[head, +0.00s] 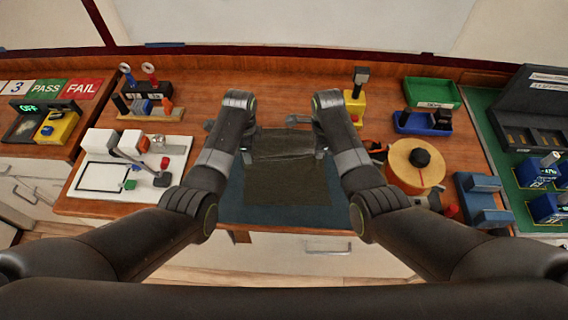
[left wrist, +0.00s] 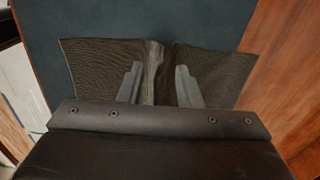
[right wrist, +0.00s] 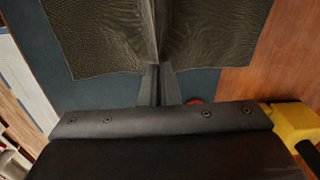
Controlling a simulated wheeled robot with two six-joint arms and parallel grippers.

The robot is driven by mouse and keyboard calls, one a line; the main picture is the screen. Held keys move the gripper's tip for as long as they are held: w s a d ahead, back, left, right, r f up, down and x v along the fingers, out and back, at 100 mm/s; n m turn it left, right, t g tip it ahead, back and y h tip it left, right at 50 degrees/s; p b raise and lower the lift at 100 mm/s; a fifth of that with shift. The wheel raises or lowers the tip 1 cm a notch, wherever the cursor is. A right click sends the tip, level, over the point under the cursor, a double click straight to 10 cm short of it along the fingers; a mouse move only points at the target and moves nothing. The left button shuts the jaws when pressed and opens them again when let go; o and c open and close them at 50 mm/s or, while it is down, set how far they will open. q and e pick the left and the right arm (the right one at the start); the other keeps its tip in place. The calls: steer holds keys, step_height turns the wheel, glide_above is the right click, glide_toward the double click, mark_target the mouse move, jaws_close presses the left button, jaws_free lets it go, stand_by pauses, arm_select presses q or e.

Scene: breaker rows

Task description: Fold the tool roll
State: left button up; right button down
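The tool roll (head: 287,185) is a dark olive-brown cloth on a blue-grey mat (head: 232,205) at the front middle of the table. Its far part shows a raised band and creases in the head view. My left gripper (head: 246,152) is at its far left; in the left wrist view its fingers stand apart over the cloth (left wrist: 100,62), either side of a raised ridge. My right gripper (head: 322,150) is at its far right; in the right wrist view its fingers are close together at the cloth's edge (right wrist: 100,45), with a pinched fold running from between them.
A white board (head: 115,185) with small parts lies left. A yellow block (head: 355,103) stands behind my right gripper. A round tan spool (head: 415,165), a blue holder (head: 482,200), and green (head: 432,92) and blue bins (head: 415,124) stand right. The table behind the cloth is mostly clear.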

arm_select(q)
steer(key=o, duration=1.2)
steer(key=shift+o, duration=0.2)
arm_select(e)
steer(key=shift+r+p, duration=0.9)
steer(key=shift+r, duration=0.05)
steer(key=shift+f, duration=0.15)
arm_select(q)
steer(key=shift+r, duration=2.75)
